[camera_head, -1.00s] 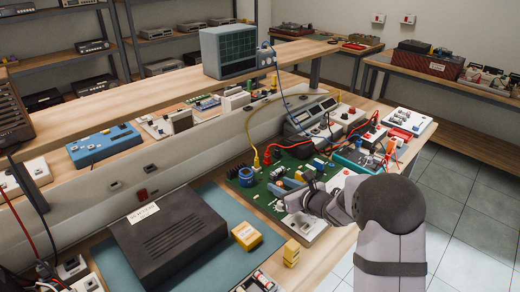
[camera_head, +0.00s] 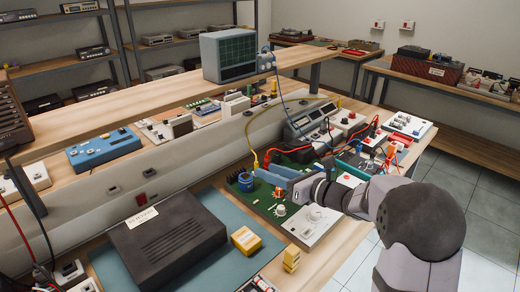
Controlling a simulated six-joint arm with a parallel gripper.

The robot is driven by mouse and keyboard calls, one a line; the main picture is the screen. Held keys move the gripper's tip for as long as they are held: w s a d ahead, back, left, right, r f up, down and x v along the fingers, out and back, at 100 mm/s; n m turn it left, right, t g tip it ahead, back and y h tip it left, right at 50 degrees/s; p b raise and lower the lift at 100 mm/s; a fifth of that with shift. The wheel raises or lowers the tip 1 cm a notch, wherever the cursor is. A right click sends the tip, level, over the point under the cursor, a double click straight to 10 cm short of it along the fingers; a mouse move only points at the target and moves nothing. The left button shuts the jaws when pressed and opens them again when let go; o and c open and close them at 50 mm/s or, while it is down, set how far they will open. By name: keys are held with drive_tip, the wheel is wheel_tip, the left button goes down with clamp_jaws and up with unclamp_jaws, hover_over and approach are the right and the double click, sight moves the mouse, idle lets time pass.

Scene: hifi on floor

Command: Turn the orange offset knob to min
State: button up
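My gripper (camera_head: 268,173) has blue fingers pointing left, above the far part of the green circuit board (camera_head: 262,204). Its two fingers look apart, with nothing visible between them. A pale round knob (camera_head: 280,210) stands on the board, below and in front of the fingers and apart from them. A white panel (camera_head: 312,228) with small round controls lies at the board's right, below my wrist. I cannot make out an orange offset knob for certain; the gripper and arm hide part of the board and the equipment behind it. No min marking is readable.
A blue coil (camera_head: 245,181) stands at the board's left edge. Yellow, red and black leads arch behind the fingers. A black box (camera_head: 168,236) and a yellow block (camera_head: 246,240) sit on the blue-green mat at left. A shelf with an oscilloscope (camera_head: 229,54) stands behind.

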drive_tip(key=s+a+r+n+g+y, duration=0.1)
drive_tip(key=a+r+n+g+y, duration=0.2)
drive_tip(key=r+n+g, duration=0.3)
drive_tip(key=shift+a+r+n+y, duration=0.15)
drive_tip(key=shift+r+n+y, duration=0.25)
drive_tip(key=shift+r, duration=0.75)
drive_tip(key=shift+s, duration=0.1)
drive_tip(key=s+d+f+n+g+h+p, duration=0.1)
drive_tip(key=s+f+n+g+h+p, duration=0.15)
drive_tip(key=s+f+n+h, duration=0.35)
drive_tip(key=s+d+f+n+g+h+p, duration=0.1)
drive_tip(key=s+f+n+p, duration=0.15)
drive_tip(key=s, duration=0.55)
drive_tip(key=s+d+f+n+h+p, duration=0.3)
drive_tip(key=s+d+n+h, duration=0.1)
drive_tip(key=s+d+n, duration=0.3)
drive_tip(key=s+d+f+n+g+h+p, duration=0.1)
drive_tip(key=s+d+n+h, duration=0.4)
drive_tip(key=s, duration=0.5)
drive_tip(key=shift+s+d+f+n+p, duration=0.4)
drive_tip(key=shift+d+f+n+p, duration=0.5)
drive_tip(key=shift+n+p, duration=0.2)
